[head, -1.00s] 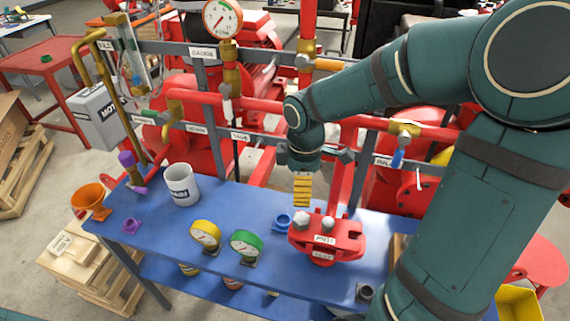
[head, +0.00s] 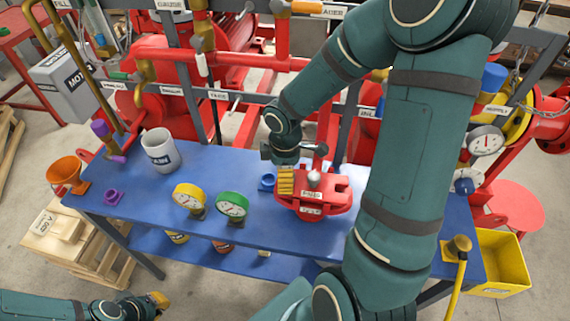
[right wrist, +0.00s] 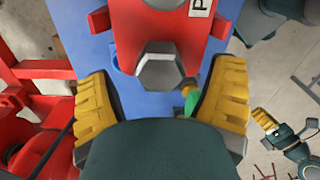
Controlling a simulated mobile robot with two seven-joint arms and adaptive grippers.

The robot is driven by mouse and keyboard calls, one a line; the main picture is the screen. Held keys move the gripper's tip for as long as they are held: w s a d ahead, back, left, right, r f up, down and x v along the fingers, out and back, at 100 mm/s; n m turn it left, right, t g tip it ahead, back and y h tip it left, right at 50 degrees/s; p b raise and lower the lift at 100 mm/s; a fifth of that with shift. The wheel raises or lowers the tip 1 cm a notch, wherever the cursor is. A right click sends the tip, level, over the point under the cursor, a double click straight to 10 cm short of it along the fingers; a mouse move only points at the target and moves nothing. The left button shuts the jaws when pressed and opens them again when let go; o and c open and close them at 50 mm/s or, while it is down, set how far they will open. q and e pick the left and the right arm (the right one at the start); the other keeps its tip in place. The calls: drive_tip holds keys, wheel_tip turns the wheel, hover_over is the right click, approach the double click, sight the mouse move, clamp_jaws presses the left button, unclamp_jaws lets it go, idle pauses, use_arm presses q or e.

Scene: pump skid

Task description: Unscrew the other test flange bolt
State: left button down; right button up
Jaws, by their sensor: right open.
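The red test flange (head: 335,197) sits on the blue bench, with white labels on its front. One silver hex bolt (head: 314,179) stands on its top in the head view. My right gripper (head: 286,184) is over the flange's left side and hides that spot. In the right wrist view a grey hex bolt head (right wrist: 160,66) lies between the yellow fingers of my right gripper (right wrist: 163,78), which are open with a gap on both sides. My left gripper (head: 160,299) is low at the left, apart from the bench; its jaws are too small to read.
On the blue bench (head: 235,170) stand a white mug (head: 160,151), a yellow gauge (head: 188,195), a green gauge (head: 232,205) and a blue ring (head: 267,182). An orange funnel (head: 66,172) is at the left end. Red pipes (head: 240,60) run behind; a yellow bin (head: 503,262) is at the right.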

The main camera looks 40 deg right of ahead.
drive_tip(key=shift+f, duration=0.4)
drive_tip(key=c, duration=1.3)
